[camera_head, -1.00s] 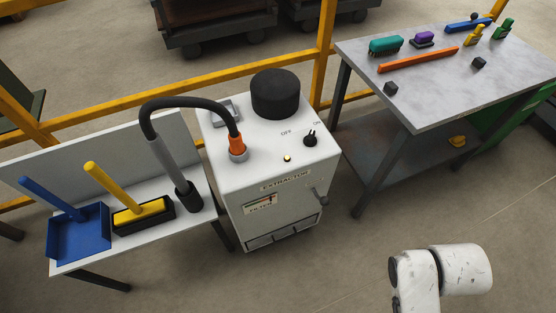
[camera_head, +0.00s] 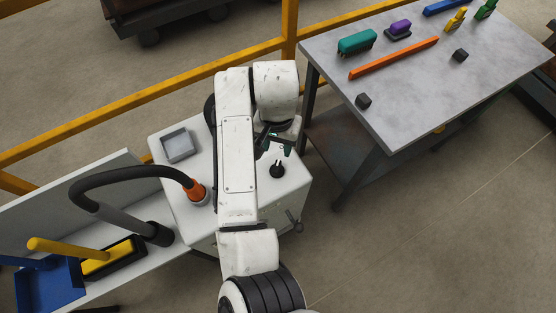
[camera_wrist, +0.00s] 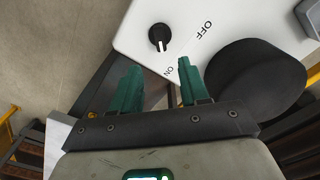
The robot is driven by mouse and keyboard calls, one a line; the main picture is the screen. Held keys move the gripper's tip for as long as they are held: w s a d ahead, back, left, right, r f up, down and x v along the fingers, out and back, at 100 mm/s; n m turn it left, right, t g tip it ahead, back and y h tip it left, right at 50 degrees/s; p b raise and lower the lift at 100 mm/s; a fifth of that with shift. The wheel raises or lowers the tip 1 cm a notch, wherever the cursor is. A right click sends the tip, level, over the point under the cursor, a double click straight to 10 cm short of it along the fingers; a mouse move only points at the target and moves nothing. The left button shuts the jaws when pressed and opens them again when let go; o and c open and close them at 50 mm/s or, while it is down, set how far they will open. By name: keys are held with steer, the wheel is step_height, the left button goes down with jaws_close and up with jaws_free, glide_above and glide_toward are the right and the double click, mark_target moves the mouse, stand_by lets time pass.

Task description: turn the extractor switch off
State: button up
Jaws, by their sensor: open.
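The white extractor cabinet (camera_head: 180,190) stands left of centre in the head view, partly covered by my arm. Its switch is a black rotary knob (camera_head: 277,170) on the top, also seen in the wrist view (camera_wrist: 158,38). The knob's white mark points toward the ON label (camera_wrist: 170,70); the OFF label (camera_wrist: 204,38) lies to its right. My gripper (camera_head: 273,142) is just beyond the knob in the head view. In the wrist view its two green fingers (camera_wrist: 160,72) are apart and empty, below the knob and not touching it.
A black cylinder (camera_wrist: 255,80) rises from the cabinet top close to the right finger. The orange-ended hose (camera_head: 196,191) and a grey tray (camera_head: 180,145) are left of my arm. A metal worktable (camera_head: 410,85) with coloured items stands right.

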mark_target(277, 166)
step_height(277, 166, down, 11)
steer(key=shift+s+r, duration=0.1)
steer(key=shift+r, duration=0.1)
stand_by(0.4)
jaws_close()
